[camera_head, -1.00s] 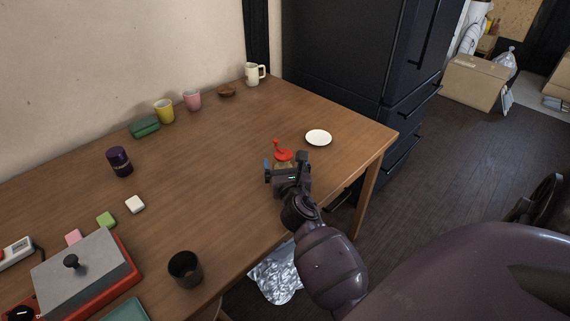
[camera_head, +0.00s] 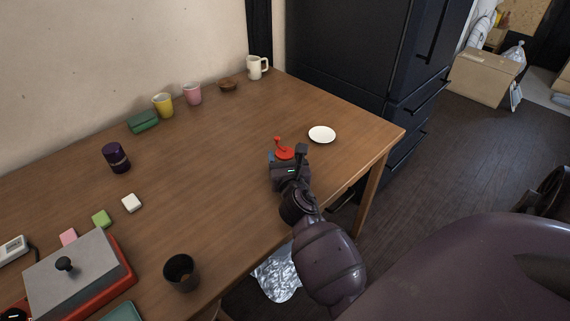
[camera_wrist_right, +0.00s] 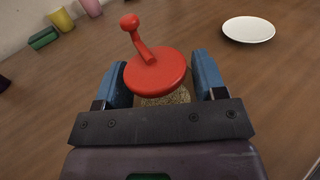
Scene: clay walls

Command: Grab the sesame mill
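The sesame mill (camera_head: 284,153) stands on the wooden table near its front right edge. It has a red round lid with a red crank handle. In the right wrist view the mill (camera_wrist_right: 155,73) sits between the two blue fingers, and its pale speckled jar shows a little below the lid. My right gripper (camera_head: 286,160) is open around the mill, one finger on each side. In the wrist view a narrow gap shows between the lid and the right finger; the left finger is close to the lid's edge. Most of the jar is hidden. My left gripper is not in view.
A white plate (camera_head: 322,134) lies to the right of the mill. A dark cup (camera_head: 181,272) and a grey-lidded red cooker (camera_head: 75,275) are at the front left. A purple jar (camera_head: 116,158) and several cups stand farther back. The table's middle is clear.

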